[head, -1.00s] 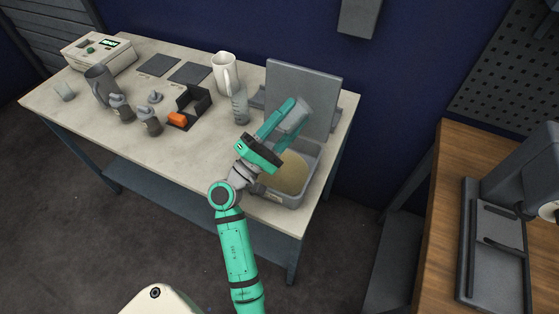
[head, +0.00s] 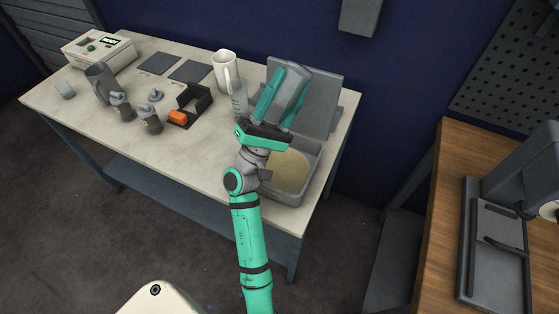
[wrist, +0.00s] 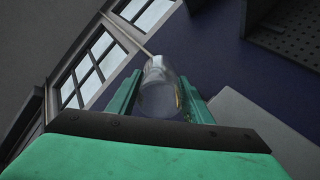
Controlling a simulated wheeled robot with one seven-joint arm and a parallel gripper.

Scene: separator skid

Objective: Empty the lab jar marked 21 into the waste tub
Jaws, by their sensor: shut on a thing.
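My gripper (head: 280,93) is shut on a clear jar (head: 291,88), held above the back part of the waste tub. The jar also shows between the green fingers in the wrist view (wrist: 158,92). It looks tilted in the head view, and I cannot read a mark on it. The grey waste tub (head: 287,198) stands at the right end of the bench with a tan layer inside. Its grey lid or a panel (head: 325,100) stands upright behind it. My wrist hides part of the tub.
A white jug (head: 224,72) and a clear graduated vessel (head: 239,100) stand left of the tub. A black holder with an orange part (head: 178,117), grey bottles (head: 149,118), a grey beaker (head: 101,84) and an instrument (head: 98,50) are further left. The bench front is clear.

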